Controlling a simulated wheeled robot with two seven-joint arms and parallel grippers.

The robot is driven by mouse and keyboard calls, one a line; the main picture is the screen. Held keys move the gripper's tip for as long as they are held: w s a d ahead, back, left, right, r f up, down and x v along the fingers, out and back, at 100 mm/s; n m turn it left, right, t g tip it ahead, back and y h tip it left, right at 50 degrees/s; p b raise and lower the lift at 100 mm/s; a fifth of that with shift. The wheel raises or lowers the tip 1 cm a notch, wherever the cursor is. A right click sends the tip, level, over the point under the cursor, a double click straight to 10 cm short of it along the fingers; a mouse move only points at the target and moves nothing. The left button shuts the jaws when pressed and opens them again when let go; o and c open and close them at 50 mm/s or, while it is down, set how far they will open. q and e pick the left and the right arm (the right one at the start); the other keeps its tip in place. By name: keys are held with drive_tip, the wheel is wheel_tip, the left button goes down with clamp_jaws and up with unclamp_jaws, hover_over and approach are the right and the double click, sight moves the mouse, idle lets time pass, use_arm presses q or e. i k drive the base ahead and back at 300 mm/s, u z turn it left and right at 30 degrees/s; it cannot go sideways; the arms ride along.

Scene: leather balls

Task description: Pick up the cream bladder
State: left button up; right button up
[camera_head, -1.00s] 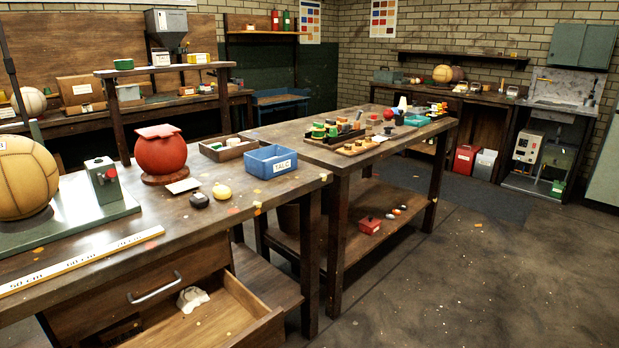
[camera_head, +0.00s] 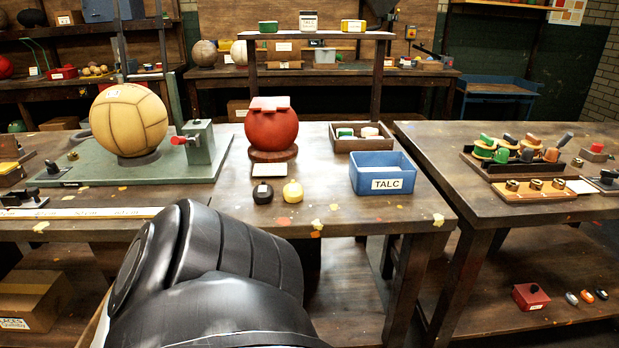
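I cannot make out a cream bladder for certain in the head view now. The open drawer, where a crumpled cream-white piece showed earlier, is almost wholly hidden behind my black arm link. Pale round balls stand on the back bench, one of them whitish (camera_head: 240,52), but I cannot tell whether any is a bladder. A small yellow bulb (camera_head: 292,192) and a black bulb (camera_head: 262,193) lie on the front bench (camera_head: 330,207). Neither of my grippers shows; only a thick arm part fills the lower middle.
A tan ball (camera_head: 128,120) sits on a green base plate (camera_head: 205,172). A red ball (camera_head: 271,130) stands on a wooden ring. A blue TALC bin (camera_head: 382,174) and a wooden tray (camera_head: 362,146) are to its right. The right bench (camera_head: 450,185) holds racks of small tools.

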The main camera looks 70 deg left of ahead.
sight(293, 192)
drive_tip(key=u, duration=0.95)
drive_tip(key=i, duration=1)
drive_tip(key=u, duration=1.1)
